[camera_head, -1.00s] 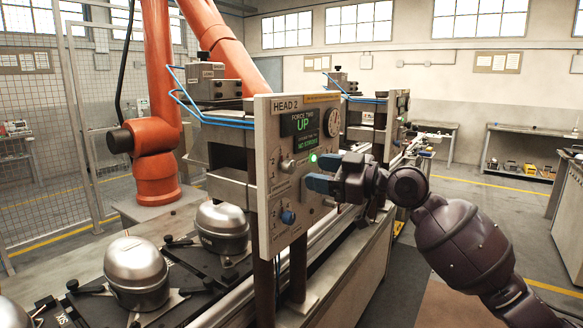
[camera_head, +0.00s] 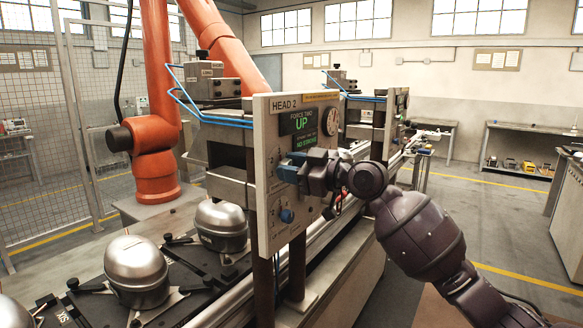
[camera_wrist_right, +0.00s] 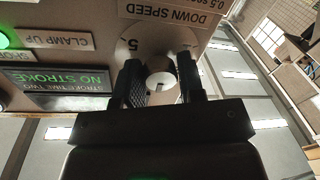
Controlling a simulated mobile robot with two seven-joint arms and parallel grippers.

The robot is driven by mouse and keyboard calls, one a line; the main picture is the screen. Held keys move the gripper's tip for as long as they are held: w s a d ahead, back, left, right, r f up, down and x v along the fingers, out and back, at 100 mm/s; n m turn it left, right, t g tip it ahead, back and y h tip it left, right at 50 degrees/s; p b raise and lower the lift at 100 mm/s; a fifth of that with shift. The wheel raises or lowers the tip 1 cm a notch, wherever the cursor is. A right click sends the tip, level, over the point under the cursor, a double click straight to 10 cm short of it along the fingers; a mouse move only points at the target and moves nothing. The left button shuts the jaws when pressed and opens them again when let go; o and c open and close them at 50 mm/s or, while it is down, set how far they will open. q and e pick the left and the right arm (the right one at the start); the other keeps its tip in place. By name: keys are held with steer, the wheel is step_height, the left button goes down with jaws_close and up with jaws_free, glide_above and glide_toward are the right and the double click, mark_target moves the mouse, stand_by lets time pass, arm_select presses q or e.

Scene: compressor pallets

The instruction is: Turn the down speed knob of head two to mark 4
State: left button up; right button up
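The head two panel (camera_head: 262,205) is a grey upright plate with a HEAD 2 label and a green-lit screen. In the right wrist view the fingers (camera_wrist_right: 160,70) stand either side of the down speed knob (camera_wrist_right: 160,83), a pale round cap. A small gap shows on its right side; contact on the left cannot be told. The dial behind it shows a 5, and the upside-down DOWN SPEED label (camera_wrist_right: 165,14) is above. The pointer's reading is unclear. My left gripper is not in view.
A blue knob (camera_head: 286,216) sits lower on the panel, and a round gauge (camera_head: 331,121) is at its top right. A green lamp (camera_wrist_right: 5,40) glows at the left of the wrist view. Silver compressors (camera_head: 137,270) stand on the pallets at left. An orange robot arm is behind.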

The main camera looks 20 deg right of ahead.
steer(key=c, duration=0.5)
steer(key=shift+o, duration=0.2)
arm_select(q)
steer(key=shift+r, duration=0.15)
arm_select(e)
steer(key=shift+r+m+p, duration=0.1)
steer(key=shift+m+p, duration=0.6)
steer(key=shift+m, duration=0.5)
steer(key=shift+m+p, duration=0.45)
steer(key=shift+m, duration=0.45)
arm_select(q)
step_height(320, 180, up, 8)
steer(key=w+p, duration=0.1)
steer(key=p, duration=0.3)
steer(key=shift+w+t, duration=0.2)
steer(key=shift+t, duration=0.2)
arm_select(e)
steer(key=shift+m+t, duration=0.7)
steer(key=shift+m, duration=3.4)
arm_select(q)
steer(key=shift+p, duration=0.3)
